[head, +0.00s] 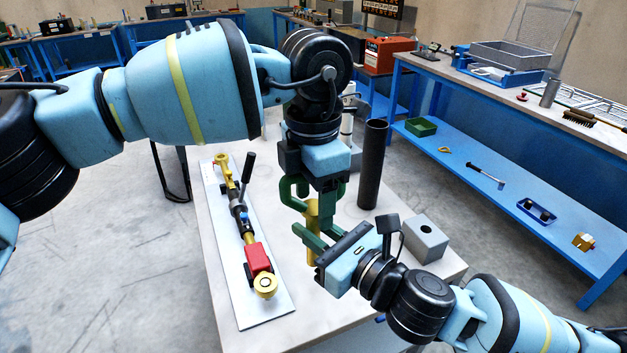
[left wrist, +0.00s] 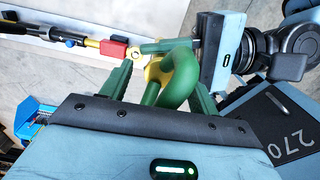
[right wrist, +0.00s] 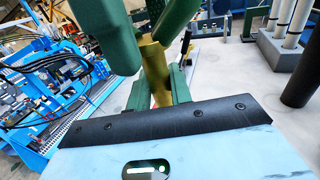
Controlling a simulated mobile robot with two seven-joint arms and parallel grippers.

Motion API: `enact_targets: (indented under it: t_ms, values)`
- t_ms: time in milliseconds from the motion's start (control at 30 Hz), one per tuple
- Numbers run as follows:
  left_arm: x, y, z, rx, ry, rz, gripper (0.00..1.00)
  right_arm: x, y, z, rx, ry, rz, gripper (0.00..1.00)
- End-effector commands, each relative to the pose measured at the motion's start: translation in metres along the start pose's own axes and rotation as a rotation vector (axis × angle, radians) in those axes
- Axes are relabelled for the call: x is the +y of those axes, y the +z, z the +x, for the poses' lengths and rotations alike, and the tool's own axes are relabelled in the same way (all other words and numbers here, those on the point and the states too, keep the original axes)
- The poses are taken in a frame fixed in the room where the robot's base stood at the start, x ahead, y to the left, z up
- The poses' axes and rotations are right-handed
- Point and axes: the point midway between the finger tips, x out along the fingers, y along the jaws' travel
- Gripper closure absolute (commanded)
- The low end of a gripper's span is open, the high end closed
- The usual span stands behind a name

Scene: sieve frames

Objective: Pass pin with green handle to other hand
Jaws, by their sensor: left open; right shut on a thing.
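The pin is a yellow shaft (head: 312,214) with a green loop handle (left wrist: 182,76). It stands roughly upright above the table between my two grippers. My right gripper (head: 310,246) is shut on the yellow shaft, which also shows between its fingers in the right wrist view (right wrist: 156,78). My left gripper (head: 314,192) points down from above. Its fingers are open around the green handle, one on each side in the left wrist view (left wrist: 158,84). The handle is partly hidden by the green fingers in the head view, and whether they touch it is unclear.
On the table (head: 212,262), a white board (head: 278,306) carries a pipe assembly with a red block (head: 258,258). A black tube (head: 372,165) and a grey block with a hole (head: 425,238) stand to the right. A blue workbench (head: 500,160) with tools lies beyond.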

Motion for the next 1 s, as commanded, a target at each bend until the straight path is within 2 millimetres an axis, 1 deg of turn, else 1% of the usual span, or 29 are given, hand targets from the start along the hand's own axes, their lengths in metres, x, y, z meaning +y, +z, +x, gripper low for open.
enact_targets:
  t_ms: [33, 267, 367, 733, 800, 833, 1000]
  values:
    - [-0.0001, -0.0002, 0.0003, 0.000, 0.001, 0.000, 0.39, 0.0002, 0.0029, 0.0001, -0.006, 0.001, -0.002, 1.00]
    - [-0.0002, -0.0001, 0.0005, -0.001, 0.001, 0.000, 0.39, 0.0002, 0.0029, 0.0000, -0.006, 0.001, -0.002, 1.00]
    - [-0.0002, -0.0001, 0.0005, -0.001, 0.000, 0.000, 0.51, 0.0001, 0.0029, 0.0001, -0.006, 0.001, -0.002, 1.00]
    - [0.0000, 0.0000, 0.0003, -0.001, 0.001, 0.000, 1.00, 0.0002, 0.0028, 0.0000, -0.006, 0.001, -0.002, 1.00]
    - [0.0000, 0.0000, 0.0002, -0.001, 0.001, -0.001, 1.00, 0.0003, 0.0028, 0.0000, -0.006, 0.001, -0.002, 1.00]
    - [0.0002, 0.0002, -0.0010, -0.003, 0.002, -0.001, 1.00, 0.0003, 0.0028, 0.0000, -0.006, 0.001, -0.002, 0.76]
    - [0.0001, 0.0002, -0.0010, -0.003, 0.002, -0.001, 1.00, 0.0002, 0.0020, 0.0000, -0.004, 0.001, -0.002, 0.54]
